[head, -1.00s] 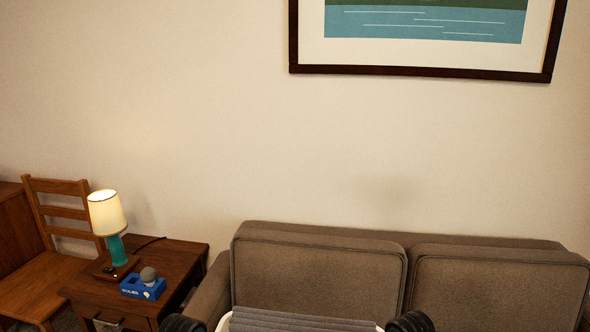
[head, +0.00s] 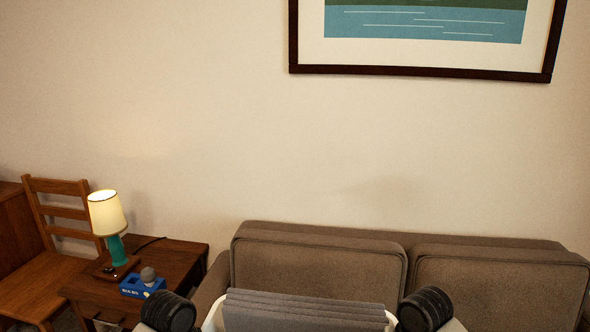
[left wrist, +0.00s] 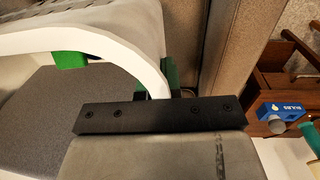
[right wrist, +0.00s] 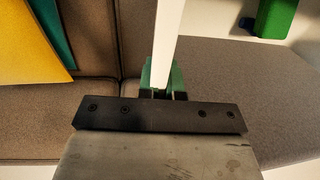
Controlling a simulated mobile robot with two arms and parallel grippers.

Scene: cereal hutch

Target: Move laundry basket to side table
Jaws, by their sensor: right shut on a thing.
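The laundry basket (head: 391,318) is white with grey folded cloth (head: 300,310) in it. It shows at the bottom of the head view, its lower part out of frame. In the right wrist view my right gripper (right wrist: 163,78) is shut on its white rim (right wrist: 168,40). In the left wrist view the green fingers of my left gripper (left wrist: 158,85) are at the curved rim (left wrist: 120,48); how tightly they close is hidden. The brown side table (head: 180,257) stands at the left in the head view, apart from the basket.
A lit lamp (head: 112,222) and a blue bulbs box (head: 141,285) stand on the side table. A wooden chair (head: 55,210) is left of it. A brown sofa (head: 315,262) lies beyond the basket. Yellow (right wrist: 30,45) and teal (right wrist: 52,30) pieces lie on the sofa.

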